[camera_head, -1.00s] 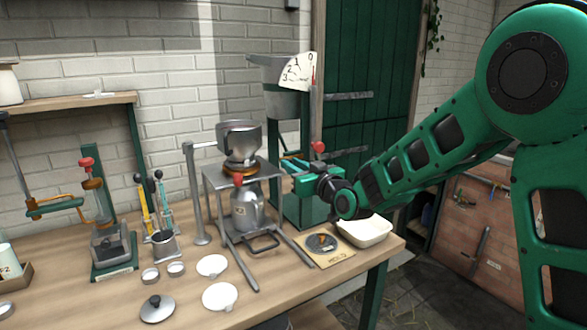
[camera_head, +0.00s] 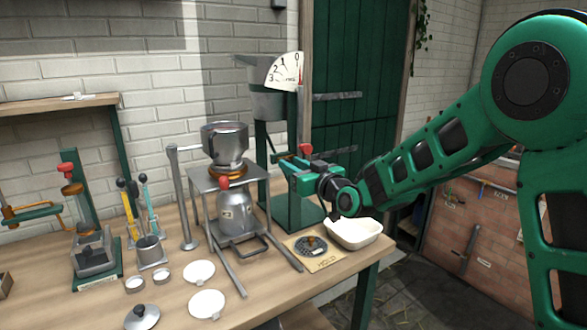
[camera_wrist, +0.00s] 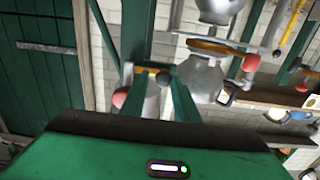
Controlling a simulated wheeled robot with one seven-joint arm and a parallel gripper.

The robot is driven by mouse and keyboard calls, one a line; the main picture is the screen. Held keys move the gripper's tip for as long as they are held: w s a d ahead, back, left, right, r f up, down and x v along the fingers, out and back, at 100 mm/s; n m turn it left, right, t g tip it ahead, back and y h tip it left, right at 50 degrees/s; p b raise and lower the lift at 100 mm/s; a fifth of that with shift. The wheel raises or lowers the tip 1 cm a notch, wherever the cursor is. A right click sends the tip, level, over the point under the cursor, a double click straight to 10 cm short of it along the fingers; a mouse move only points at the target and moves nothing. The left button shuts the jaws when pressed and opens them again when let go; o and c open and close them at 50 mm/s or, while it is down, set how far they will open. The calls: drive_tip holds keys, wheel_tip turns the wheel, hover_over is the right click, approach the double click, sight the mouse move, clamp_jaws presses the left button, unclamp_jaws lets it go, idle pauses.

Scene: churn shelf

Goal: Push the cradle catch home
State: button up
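A metal stand (camera_head: 205,200) on the bench carries a silver can (camera_head: 238,212) under a metal bowl (camera_head: 224,142). A red knob (camera_head: 223,182) sits at the front of its top. The can (camera_wrist: 205,82) and a red knob (camera_wrist: 250,63) also show in the wrist view. My gripper (camera_head: 285,168) is right of the stand, in front of the green dial scale. In the wrist view its fingers (camera_wrist: 158,82) stand apart, with a dark ball (camera_wrist: 163,78) and a brass-coloured bar by the tips. Contact is unclear. I cannot tell which part is the cradle catch.
A dial scale (camera_head: 285,75) stands behind my gripper, with a red knob (camera_head: 305,150) just above the gripper. A white tray (camera_head: 355,234) and a board with a round disc (camera_head: 312,250) lie at the bench's right end. Lids (camera_head: 206,304) lie front left.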

drive_tip(key=shift+o, duration=0.9)
drive_tip(key=shift+w+d, duration=0.1)
drive_tip(key=shift+d, duration=0.15)
drive_tip(key=shift+a, duration=0.15)
drive_tip(key=v, duration=1.1)
drive_tip(key=shift+w, duration=0.1)
